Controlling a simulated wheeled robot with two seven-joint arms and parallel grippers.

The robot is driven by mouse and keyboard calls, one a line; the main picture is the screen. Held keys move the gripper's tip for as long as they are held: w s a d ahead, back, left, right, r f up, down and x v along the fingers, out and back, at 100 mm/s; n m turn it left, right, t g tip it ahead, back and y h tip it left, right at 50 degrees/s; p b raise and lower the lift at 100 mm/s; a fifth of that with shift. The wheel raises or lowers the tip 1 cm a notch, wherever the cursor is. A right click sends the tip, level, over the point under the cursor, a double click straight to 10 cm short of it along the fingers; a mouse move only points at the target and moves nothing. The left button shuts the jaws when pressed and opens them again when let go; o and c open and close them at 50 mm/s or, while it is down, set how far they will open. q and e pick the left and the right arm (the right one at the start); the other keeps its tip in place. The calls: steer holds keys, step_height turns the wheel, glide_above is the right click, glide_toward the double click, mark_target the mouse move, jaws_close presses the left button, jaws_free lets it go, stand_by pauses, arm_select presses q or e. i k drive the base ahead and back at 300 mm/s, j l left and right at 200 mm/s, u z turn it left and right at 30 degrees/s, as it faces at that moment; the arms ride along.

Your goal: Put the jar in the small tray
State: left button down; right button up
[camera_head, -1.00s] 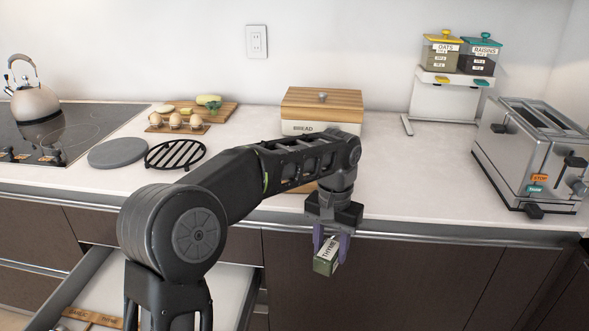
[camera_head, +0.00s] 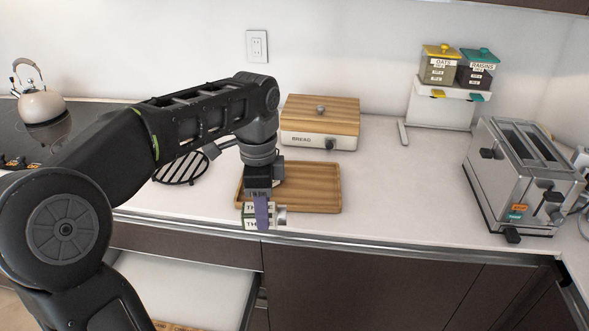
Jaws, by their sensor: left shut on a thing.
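The jar (camera_head: 251,224) is a small spice jar with a white label whose visible letters begin with TH. My left gripper (camera_head: 262,212) is shut on it, its purple finger crossing the front. The jar lies sideways, with its silvery end to the right. In the head view it overlaps the front left corner of the small wooden tray (camera_head: 315,190). I cannot tell if it touches the tray. The tray lies flat on the counter and its visible part looks empty; my arm and gripper hide its left part. My right gripper is not in view.
A bread box (camera_head: 319,138) stands behind the tray. A black round trivet (camera_head: 181,171) is to the left, partly behind my arm. A toaster (camera_head: 524,180) stands at the right, with a rack of oats and raisins canisters (camera_head: 457,75) behind. An open drawer (camera_head: 190,285) is below the counter.

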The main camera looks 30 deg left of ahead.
mark_target(312, 187)
steer(key=i, duration=0.85)
